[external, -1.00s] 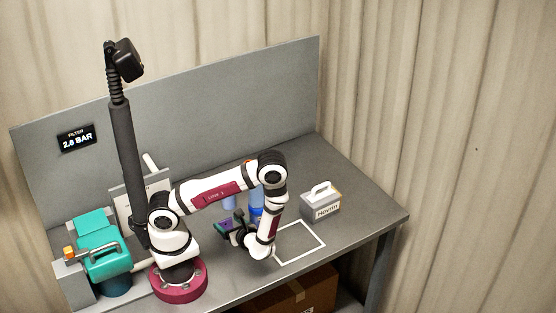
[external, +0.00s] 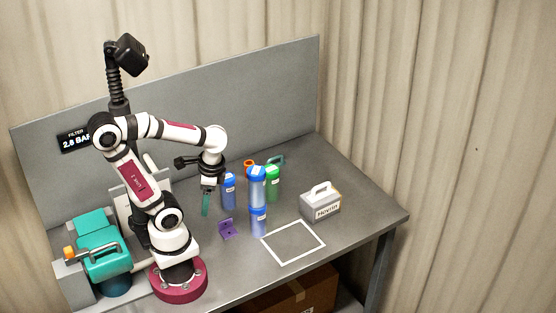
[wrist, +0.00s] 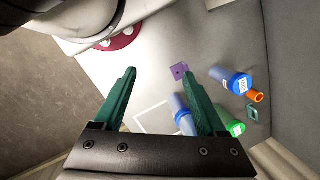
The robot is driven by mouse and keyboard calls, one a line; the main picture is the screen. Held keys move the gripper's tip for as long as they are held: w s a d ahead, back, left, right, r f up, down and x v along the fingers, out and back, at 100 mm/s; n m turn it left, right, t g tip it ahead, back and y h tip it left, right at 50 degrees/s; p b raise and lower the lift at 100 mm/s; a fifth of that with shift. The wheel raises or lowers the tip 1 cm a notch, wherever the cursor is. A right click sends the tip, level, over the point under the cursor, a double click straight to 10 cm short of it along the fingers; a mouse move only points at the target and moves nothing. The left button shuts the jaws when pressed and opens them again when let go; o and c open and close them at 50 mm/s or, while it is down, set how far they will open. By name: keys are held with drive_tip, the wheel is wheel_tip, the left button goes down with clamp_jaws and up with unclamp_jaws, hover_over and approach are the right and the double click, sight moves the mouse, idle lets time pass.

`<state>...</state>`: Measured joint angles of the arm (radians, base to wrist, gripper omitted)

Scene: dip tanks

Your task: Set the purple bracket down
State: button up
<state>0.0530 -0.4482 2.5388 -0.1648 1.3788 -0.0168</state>
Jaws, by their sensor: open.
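The purple bracket (external: 227,228) rests on the grey table, left of the blue-topped cylinder and outside the white outlined square (external: 293,242). It also shows in the wrist view (wrist: 180,71), lying free on the table with nothing gripping it. My gripper (external: 206,204) is raised above the table, up and to the left of the bracket in the external view. Its green fingers (wrist: 160,78) are spread apart in the wrist view, with nothing between them.
Several blue and green cylinders stand right of the bracket, including a tall blue one (external: 257,190) and a green one (external: 272,183). An orange ring (external: 249,164) is behind them. A grey handled box (external: 320,202) stands at right. Teal equipment (external: 105,250) is at left.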

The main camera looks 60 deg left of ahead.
drive_tip(key=shift+o, duration=0.7)
drive_tip(key=shift+s+d+r+t, duration=0.15)
drive_tip(key=shift+s+r+t, duration=0.1)
drive_tip(key=shift+r+t, duration=0.05)
drive_tip(key=shift+o, duration=1.2)
drive_tip(key=shift+d+h, duration=0.1)
drive_tip(key=shift+h, duration=0.2)
drive_tip(key=shift+r+n, duration=0.1)
drive_tip(key=shift+n, duration=0.2)
drive_tip(key=n+g+h, duration=0.1)
drive_tip(key=n+h, duration=0.3)
drive_tip(key=n, duration=0.9)
hover_over(225, 220)
drive_tip(key=s+d, duration=0.3)
drive_tip(key=d, duration=0.1)
drive_tip(key=x, duration=0.2)
drive_tip(key=w+a+f+n+t+h, duration=0.1)
drive_tip(key=w+a+f+n, duration=0.1)
drive_tip(key=a+n, duration=0.3)
drive_tip(key=w+a+f+n+h, duration=0.1)
drive_tip(key=w+a+f+n, duration=0.15)
drive_tip(key=a+n, duration=0.25)
drive_tip(key=x, duration=1.6)
drive_tip(key=shift+s+r, duration=0.1)
drive_tip(key=shift+s, duration=0.25)
